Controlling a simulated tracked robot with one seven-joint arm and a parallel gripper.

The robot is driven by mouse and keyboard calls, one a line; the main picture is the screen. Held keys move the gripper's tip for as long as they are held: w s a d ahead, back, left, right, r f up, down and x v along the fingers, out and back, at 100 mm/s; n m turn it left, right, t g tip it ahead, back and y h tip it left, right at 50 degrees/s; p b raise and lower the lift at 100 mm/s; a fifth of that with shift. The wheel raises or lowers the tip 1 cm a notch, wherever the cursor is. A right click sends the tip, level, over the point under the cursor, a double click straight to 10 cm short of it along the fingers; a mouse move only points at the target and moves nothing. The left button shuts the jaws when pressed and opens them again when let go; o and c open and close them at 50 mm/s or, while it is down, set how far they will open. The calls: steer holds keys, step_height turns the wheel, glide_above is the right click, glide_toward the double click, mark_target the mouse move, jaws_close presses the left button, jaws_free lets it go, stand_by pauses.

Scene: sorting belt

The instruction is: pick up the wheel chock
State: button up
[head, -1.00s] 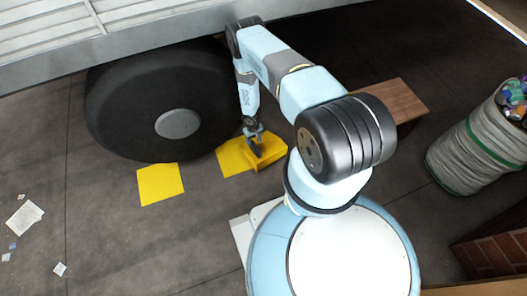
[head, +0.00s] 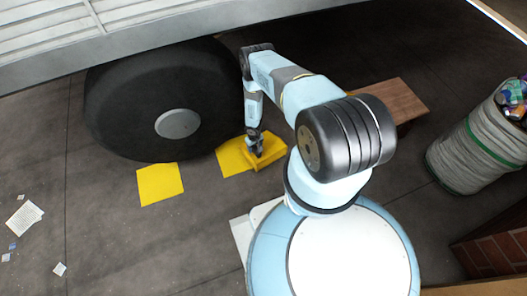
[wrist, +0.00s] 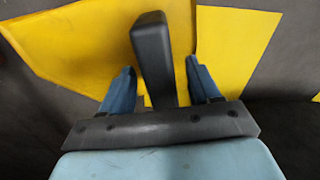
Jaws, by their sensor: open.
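The wheel chock (head: 270,154) is a yellow block on the floor beside the big black tyre, with a dark handle. In the wrist view its yellow body (wrist: 75,40) fills the upper left. The black handle (wrist: 152,55) stands up between the two blue fingers of my gripper (wrist: 162,88). The fingers are open, with a gap visible on each side of the handle. In the head view my gripper (head: 255,147) is over the chock and hides part of it.
The black tyre (head: 135,105) of a pale vehicle is at left. Flat yellow floor patches lie beside the chock (head: 232,158) and further left (head: 160,184). A wooden bench (head: 398,102) and a grey bin (head: 465,155) stand at right. Paper scraps (head: 24,216) lie at far left.

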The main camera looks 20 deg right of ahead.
steer(key=shift+f, duration=0.25)
stand_by(0.7)
steer(key=shift+c, duration=0.2)
jaws_close()
stand_by(1.2)
